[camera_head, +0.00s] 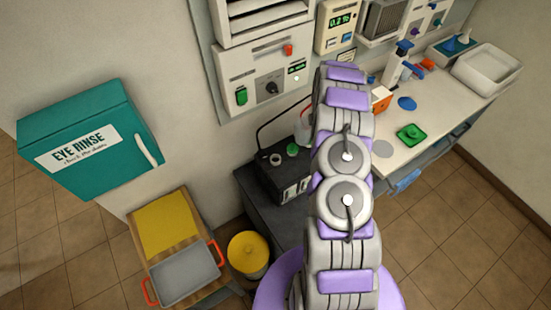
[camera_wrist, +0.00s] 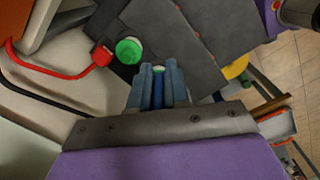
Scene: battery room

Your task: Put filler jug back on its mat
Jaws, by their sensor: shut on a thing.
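My gripper (camera_wrist: 158,86) shows in the wrist view with its blue-grey fingers shut on a narrow blue thing with a green end (camera_wrist: 158,69). Most of this held thing is hidden, so I cannot tell whether it is the filler jug. In the head view my arm hides the gripper. A white upright thing with a blue top (camera_head: 403,50) stands on the pale bench and may be a jug, but it is too small to be sure. A flat blue disc (camera_head: 407,103) and a flat grey disc (camera_head: 382,149) lie on that bench; I cannot tell which is the mat.
A black battery (camera_head: 282,180) with a green cap (camera_head: 293,148) stands on a dark bench left of my arm. A red lead (camera_wrist: 50,70) runs beside it. A yellow bucket (camera_head: 248,254) stands below.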

